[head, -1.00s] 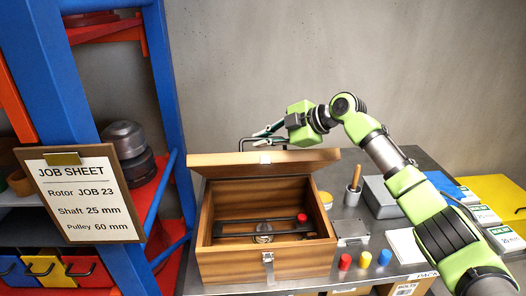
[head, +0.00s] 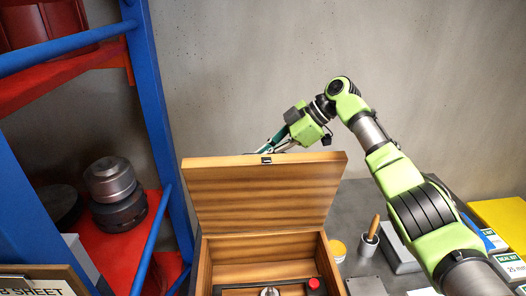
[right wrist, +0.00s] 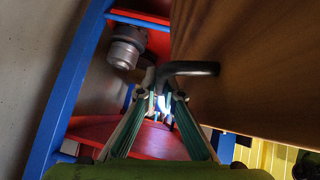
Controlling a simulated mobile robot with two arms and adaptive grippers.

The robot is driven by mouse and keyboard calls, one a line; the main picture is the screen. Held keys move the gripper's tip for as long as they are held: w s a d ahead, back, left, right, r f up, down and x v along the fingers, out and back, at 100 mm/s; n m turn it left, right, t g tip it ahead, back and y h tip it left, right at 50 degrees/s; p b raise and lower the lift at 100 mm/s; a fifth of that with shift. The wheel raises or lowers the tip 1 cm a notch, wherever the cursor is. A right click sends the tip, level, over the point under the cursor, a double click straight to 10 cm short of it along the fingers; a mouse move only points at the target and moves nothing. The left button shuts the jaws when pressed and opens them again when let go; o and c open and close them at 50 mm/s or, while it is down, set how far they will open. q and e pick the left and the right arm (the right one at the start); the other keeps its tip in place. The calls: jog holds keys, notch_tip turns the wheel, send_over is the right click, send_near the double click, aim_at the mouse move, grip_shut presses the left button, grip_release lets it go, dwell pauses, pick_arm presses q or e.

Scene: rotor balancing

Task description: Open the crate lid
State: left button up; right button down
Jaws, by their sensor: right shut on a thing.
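The wooden crate (head: 207,274) stands on the bench at the bottom centre of the head view. Its lid (head: 263,195) stands steeply raised at the back, its striped inner face toward me and a small latch plate (head: 266,160) at its top edge. My right gripper (right wrist: 160,92) is shut on the lid's dark bar handle (right wrist: 192,68) on the outer face, seen in the right wrist view. In the head view the lid hides the handle and my fingertips. A dark bar with a red knob (head: 314,283) lies inside the crate. My left gripper is out of view.
A blue and red shelf rack (head: 155,90) with grey round parts (head: 110,180) stands at the left. A wooden-handled tool in a cup (head: 370,238), a yellow-topped tub (head: 338,249) and boxes (head: 507,268) are on the bench at the right.

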jog(key=shift+s+d+f, duration=0.1)
jog(key=shift+s+f, duration=0.05)
jog(key=shift+f, duration=0.1)
